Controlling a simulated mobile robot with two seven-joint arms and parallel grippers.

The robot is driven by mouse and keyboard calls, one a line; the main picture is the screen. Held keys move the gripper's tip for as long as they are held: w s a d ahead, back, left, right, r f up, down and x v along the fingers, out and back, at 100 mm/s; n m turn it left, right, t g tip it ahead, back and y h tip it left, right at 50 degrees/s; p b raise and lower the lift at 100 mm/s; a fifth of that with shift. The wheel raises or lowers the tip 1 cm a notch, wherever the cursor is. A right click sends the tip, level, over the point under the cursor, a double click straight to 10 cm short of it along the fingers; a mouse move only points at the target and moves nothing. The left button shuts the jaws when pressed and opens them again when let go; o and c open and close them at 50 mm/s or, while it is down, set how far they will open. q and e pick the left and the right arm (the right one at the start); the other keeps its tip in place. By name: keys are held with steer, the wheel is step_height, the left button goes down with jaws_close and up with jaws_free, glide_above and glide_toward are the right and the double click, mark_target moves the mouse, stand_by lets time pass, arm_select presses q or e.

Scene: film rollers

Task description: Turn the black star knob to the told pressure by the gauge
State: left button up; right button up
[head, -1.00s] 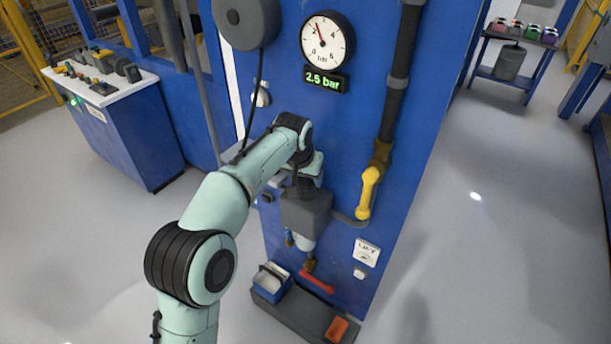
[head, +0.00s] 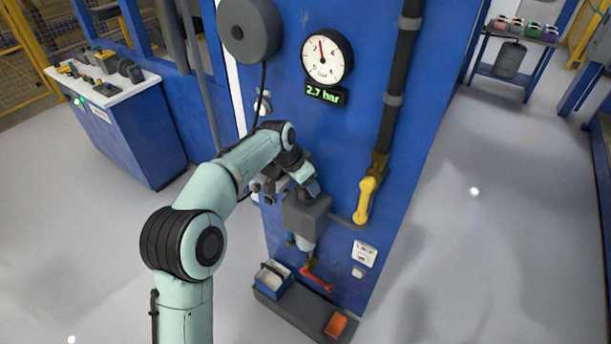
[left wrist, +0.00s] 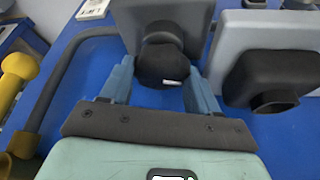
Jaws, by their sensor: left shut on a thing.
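The black star knob (left wrist: 165,62) sits on the front of a grey regulator body in the left wrist view. My left gripper (left wrist: 162,82) has its two blue fingers on either side of the knob, shut on it. In the head view my wrist hides the knob, above the grey block (head: 306,212). The round white gauge (head: 327,57) is on the blue panel above, its red needle pointing almost straight up. The green display (head: 327,95) under it reads 2.7 bar. My right gripper is in neither view.
A yellow valve handle (head: 366,200) on a dark pipe is right of the grey block. A dark grey box with a spout (left wrist: 275,75) is close right of my fingers in the wrist view. A red lever (head: 317,279) and blue-white bin (head: 272,279) are below.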

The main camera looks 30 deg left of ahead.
arm_select(q)
steer(key=shift+w+a+r+m+h+p, duration=0.1)
steer(key=shift+m+h+p, duration=0.4)
steer(key=shift+m+p, duration=0.65)
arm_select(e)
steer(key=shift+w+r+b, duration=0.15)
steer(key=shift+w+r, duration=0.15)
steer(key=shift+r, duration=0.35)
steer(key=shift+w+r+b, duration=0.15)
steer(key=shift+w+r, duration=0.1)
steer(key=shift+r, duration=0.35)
arm_select(q)
steer(key=shift+m, duration=0.35)
steer(key=o, duration=0.8)
steer(key=v, duration=0.6)
steer(key=p+v, duration=0.1)
steer(key=v, duration=0.6)
steer(key=shift+w+r, duration=0.15)
steer(key=shift+r, duration=0.15)
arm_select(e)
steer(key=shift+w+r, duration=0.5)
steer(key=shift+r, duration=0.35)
arm_select(q)
steer(key=shift+f, duration=0.1)
